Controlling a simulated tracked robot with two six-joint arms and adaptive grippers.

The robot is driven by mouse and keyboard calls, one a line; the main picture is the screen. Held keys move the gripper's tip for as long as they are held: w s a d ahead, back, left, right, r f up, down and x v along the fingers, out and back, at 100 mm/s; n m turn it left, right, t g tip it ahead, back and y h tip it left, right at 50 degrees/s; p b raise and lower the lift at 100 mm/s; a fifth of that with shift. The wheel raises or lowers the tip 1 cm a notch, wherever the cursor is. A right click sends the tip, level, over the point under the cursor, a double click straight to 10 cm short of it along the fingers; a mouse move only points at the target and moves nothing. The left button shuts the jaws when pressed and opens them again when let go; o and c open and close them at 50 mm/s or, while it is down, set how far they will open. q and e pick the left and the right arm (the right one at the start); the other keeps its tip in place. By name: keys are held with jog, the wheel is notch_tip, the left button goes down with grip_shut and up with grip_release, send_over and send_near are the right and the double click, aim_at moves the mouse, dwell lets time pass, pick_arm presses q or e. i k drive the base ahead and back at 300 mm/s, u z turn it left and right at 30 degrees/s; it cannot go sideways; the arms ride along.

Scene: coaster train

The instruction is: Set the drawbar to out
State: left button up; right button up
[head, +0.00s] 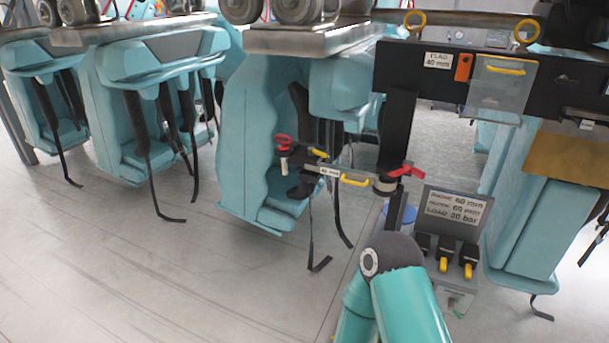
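A grey bar (334,174) with a small white label and a yellow handle (354,181) spans from a dark fitting beside the middle teal seat to a round post fitting (385,185) with a red lever (406,172). It looks like the drawbar, but no marking that I can read names it. I cannot tell its position. A red knob or lever (284,141) and a second yellow handle (318,152) sit at its left end. One of my teal arms rises from the bottom edge, below the post. Neither gripper shows.
A control box (452,216) with a label plate and several yellow-tipped levers (444,264) stands right of the post. A clear flap (502,85) with a yellow handle hangs from the dark upper beam (410,66). Teal seats (262,150) hang with dangling straps. Floor at left is clear.

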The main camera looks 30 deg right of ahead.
aim_at(383, 184)
jog(key=u, duration=0.05)
jog(key=i, duration=1.2)
jog(key=z, duration=0.75)
